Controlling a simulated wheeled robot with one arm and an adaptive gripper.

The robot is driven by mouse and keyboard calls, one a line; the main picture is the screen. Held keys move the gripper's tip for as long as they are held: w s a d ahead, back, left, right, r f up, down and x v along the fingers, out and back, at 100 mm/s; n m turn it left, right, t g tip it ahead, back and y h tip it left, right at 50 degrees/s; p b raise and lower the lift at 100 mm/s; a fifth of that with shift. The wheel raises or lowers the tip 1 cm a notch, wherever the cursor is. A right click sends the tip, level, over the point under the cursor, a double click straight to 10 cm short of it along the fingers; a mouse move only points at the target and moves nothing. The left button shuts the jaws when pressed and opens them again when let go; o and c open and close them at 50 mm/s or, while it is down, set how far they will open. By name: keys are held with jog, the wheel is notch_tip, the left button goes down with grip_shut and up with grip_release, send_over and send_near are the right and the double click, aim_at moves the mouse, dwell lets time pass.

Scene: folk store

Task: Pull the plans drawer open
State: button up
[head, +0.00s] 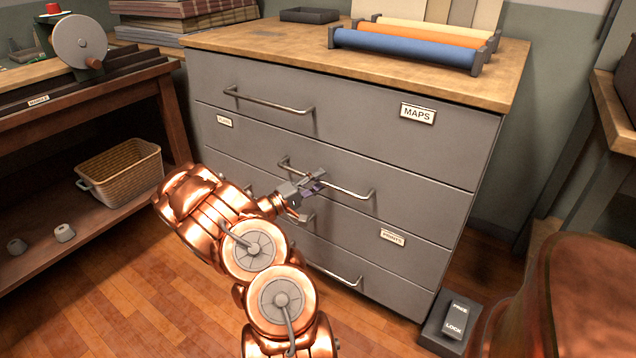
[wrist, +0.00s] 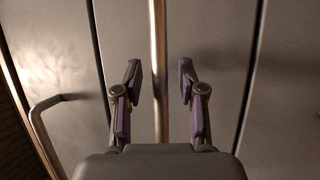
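The grey cabinet (head: 345,130) has several stacked drawers, all flush with its front. The second drawer from the top (head: 420,195) carries a small label (head: 224,121) at its left that seems to read PLANS. Its metal bar handle (head: 350,192) also shows in the wrist view (wrist: 158,40). My gripper (head: 314,182) is at the middle of this handle. In the wrist view my gripper (wrist: 159,85) is open, with the bar lying between its two fingers and a gap on each side. How deep the bar sits between the fingers is hard to tell.
The top drawer has a MAPS label (head: 418,114), and a lower one a PRINTS label (head: 392,238). A pedal marked FREE and LOCK (head: 453,318) sits on the floor at the cabinet's right. A workbench (head: 165,110) stands left, with a basket (head: 120,172) on its shelf.

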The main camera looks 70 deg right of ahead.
jog(key=shift+c, duration=0.2)
grip_shut()
dwell(0.6)
